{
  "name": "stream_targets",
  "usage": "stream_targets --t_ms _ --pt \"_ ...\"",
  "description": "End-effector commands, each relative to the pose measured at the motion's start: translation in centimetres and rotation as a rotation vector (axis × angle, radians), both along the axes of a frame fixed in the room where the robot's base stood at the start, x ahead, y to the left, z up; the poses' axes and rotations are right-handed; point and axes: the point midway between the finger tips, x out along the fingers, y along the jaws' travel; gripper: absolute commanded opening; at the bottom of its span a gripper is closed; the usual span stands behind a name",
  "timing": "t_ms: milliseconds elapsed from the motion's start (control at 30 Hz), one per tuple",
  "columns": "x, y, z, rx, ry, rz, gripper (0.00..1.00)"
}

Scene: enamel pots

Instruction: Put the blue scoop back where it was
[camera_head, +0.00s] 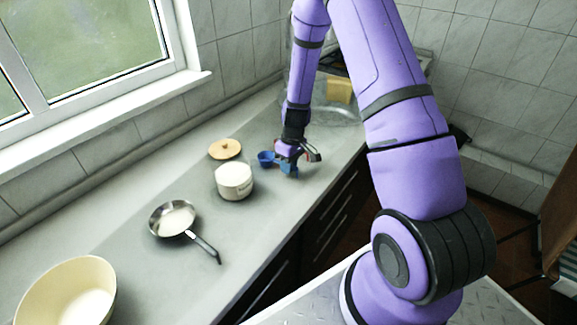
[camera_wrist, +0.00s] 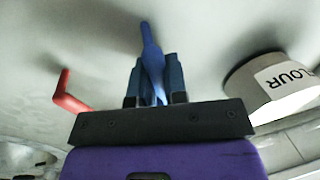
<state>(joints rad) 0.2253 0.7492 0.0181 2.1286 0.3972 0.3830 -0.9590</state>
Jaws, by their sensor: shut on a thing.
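The blue scoop (camera_head: 266,158) is at my gripper (camera_head: 287,168) over the far part of the counter, its bowl showing just to the left of the fingers. In the wrist view the scoop's blue handle (camera_wrist: 149,38) runs between the two blue fingers of my gripper (camera_wrist: 154,66), which is shut on it. The fingers hide part of the scoop. I cannot tell whether the scoop touches the counter. The white flour pot (camera_head: 234,182) stands open to the left of and nearer than the gripper; it also shows at the right of the wrist view (camera_wrist: 248,92).
A wooden lid (camera_head: 224,149) lies behind the pot. A frying pan (camera_head: 172,217) and a cream bowl (camera_head: 68,290) stand nearer on the counter (camera_head: 140,265). A red bent handle (camera_wrist: 72,98) is left of my fingers in the wrist view. The counter's front edge is clear.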

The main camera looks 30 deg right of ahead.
Motion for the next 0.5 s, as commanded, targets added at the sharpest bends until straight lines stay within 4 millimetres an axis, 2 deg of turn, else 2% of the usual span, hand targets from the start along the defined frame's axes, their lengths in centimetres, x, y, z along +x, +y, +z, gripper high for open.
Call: stream_targets --t_ms 167,200,300,500 --pt "-0.01 0.01 -0.29 0.000 0.000 0.000 0.00" --pt "0.00 0.01 -0.27 0.000 0.000 0.000 0.20" --pt "0.00 0.01 -0.25 0.000 0.000 0.000 0.39" --pt "-0.01 0.00 -0.24 0.000 0.000 0.000 0.39"
